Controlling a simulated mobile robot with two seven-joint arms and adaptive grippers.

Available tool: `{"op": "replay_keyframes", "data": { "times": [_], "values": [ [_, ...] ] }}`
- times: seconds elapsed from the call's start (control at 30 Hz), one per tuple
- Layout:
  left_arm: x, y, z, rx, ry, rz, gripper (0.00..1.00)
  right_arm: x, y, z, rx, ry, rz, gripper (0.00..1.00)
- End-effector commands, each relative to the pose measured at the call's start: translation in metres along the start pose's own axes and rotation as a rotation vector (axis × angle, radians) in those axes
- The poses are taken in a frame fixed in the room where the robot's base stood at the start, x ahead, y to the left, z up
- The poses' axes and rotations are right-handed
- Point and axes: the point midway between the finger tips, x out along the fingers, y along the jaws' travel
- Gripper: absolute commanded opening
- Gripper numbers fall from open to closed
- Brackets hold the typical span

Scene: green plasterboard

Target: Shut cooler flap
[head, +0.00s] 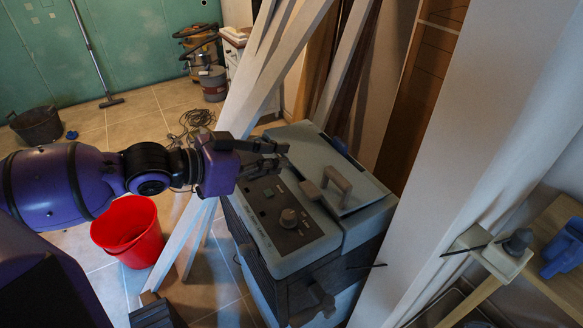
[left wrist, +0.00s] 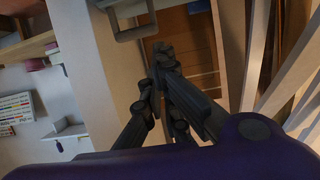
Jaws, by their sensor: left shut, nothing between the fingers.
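The cooler (head: 276,243) is a grey and dark box standing at the centre of the head view. Its top has a control panel with a round knob (head: 289,217). Beside the panel is a light grey flap (head: 355,193) with a raised handle (head: 338,184). The flap looks flat or nearly flat on the top; I cannot tell whether it is fully down. My left gripper (head: 280,155) is shut and empty, above the far left part of the cooler top, left of the handle. Its closed fingers also show in the left wrist view (left wrist: 163,75). My right gripper is out of view.
Pale leaning boards (head: 262,75) stand behind and left of the cooler. A wide pale post (head: 480,140) rises close on its right. A red bucket (head: 128,230) stands on the tiles at left. A wooden bench (head: 550,235) with tools is at right.

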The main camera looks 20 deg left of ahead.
Motion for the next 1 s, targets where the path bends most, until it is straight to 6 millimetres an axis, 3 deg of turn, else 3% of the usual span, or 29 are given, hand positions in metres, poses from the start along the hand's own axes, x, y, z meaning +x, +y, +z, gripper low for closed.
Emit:
{"op": "replay_keyframes", "data": {
  "times": [0.23, 0.43, 0.8, 1.0],
  "values": [
    [0.006, 0.006, 0.010, -0.008, -0.037, 0.012, 0.00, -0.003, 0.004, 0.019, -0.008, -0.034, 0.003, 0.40],
    [0.031, 0.007, 0.011, -0.010, -0.034, 0.014, 0.00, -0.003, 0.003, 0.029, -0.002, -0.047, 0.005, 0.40],
    [0.101, 0.008, 0.011, -0.009, -0.032, 0.013, 0.00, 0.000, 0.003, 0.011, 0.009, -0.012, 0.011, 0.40],
    [0.106, 0.007, 0.041, -0.008, -0.037, 0.011, 0.00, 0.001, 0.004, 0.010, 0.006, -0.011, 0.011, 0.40]
  ]
}}
